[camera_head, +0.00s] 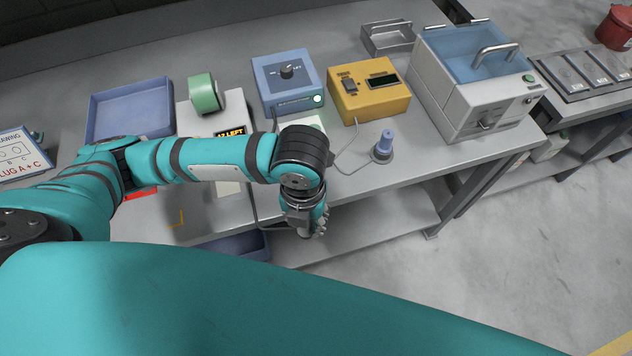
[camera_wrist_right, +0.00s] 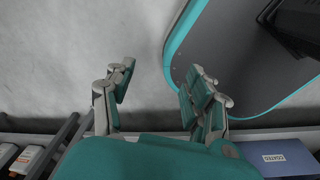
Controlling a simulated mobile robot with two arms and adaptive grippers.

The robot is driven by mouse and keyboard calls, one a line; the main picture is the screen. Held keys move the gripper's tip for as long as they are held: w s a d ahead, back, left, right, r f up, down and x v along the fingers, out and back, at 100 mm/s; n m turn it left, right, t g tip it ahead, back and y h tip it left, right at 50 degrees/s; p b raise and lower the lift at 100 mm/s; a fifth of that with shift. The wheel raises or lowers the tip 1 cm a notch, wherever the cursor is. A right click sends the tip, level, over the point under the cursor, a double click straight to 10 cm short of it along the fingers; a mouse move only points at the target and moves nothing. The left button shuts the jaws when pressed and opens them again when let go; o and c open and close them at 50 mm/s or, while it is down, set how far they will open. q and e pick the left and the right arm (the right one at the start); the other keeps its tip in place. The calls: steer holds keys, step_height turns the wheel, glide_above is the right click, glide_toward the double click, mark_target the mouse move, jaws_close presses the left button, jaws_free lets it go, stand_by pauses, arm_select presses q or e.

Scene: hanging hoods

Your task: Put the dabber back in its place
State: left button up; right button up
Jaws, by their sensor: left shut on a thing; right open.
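My left gripper (camera_head: 306,222) hangs at the front edge of the workbench (camera_head: 405,165), fingers pointing down. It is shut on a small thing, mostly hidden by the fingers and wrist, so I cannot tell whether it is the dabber. A lilac-blue upright piece (camera_head: 384,143) on a dark round base stands on the bench to the right of this gripper, apart from it. I cannot tell whether that is the dabber or its place. My right gripper (camera_wrist_right: 158,88) is open and empty in the right wrist view, above grey floor.
A blue box with a knob (camera_head: 287,86), a yellow box (camera_head: 368,92) and a white tank with a blue lid (camera_head: 475,80) stand along the bench. Thin cables run near my left wrist.

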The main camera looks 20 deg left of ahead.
arm_select(q)
steer(key=w+a+p, duration=0.1)
steer(key=w, duration=0.4)
steer(key=w+a+p, duration=0.1)
steer(key=w, duration=0.3)
steer(key=w+a+f+p, duration=0.1)
steer(key=w, duration=0.4)
steer(key=shift+w+f, duration=0.1)
steer(key=shift+w, duration=0.25)
steer(key=shift+w+a+f, duration=0.1)
steer(key=shift+w, duration=0.2)
steer(key=shift+f+p, duration=0.85)
steer(key=shift+f, duration=0.95)
arm_select(e)
steer(key=r, duration=0.4)
steer(key=shift+w+a+r, duration=0.25)
steer(key=shift+w+a, duration=0.05)
steer(key=shift+a, duration=0.05)
arm_select(q)
steer(key=shift+f, duration=0.1)
steer(key=o, duration=0.9)
